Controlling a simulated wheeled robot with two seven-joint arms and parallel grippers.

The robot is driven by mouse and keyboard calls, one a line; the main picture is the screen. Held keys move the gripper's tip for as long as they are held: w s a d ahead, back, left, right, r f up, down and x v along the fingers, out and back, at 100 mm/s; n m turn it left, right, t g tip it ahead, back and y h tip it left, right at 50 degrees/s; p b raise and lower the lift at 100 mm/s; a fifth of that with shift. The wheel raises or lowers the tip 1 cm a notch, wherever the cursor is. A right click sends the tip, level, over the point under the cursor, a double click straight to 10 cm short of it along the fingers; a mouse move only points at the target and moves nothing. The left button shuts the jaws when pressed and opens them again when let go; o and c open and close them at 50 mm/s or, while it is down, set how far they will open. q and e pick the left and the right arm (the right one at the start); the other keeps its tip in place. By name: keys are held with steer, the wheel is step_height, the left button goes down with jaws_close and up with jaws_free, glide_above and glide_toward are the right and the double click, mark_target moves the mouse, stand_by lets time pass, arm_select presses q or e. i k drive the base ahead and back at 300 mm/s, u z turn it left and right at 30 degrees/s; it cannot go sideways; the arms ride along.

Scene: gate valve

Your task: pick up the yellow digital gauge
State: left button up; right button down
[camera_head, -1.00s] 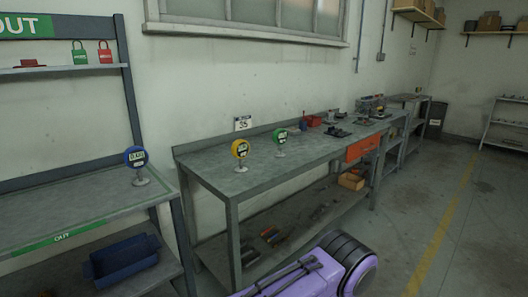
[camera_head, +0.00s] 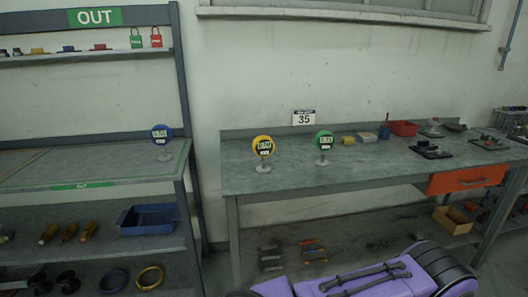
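The yellow digital gauge (camera_head: 263,147) stands upright on a small round base near the left end of the grey workbench (camera_head: 290,184). A green digital gauge (camera_head: 324,141) stands to its right on the same bench, apart from it. A blue digital gauge (camera_head: 161,134) stands on the separate shelf unit to the left. Neither of my grippers shows. A purple arm part of mine is at the bottom, in front of the bench and well below the gauges.
The shelf unit (camera_head: 90,187) marked OUT stands left of the bench, with a blue bin (camera_head: 150,219) on a lower shelf. A red bin (camera_head: 403,128) and metal parts sit farther right on the bench. The bench front near the gauges is clear.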

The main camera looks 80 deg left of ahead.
mark_target(262, 143)
steer(key=u, duration=0.65)
steer(key=i, duration=0.85)
steer(key=u, duration=0.95)
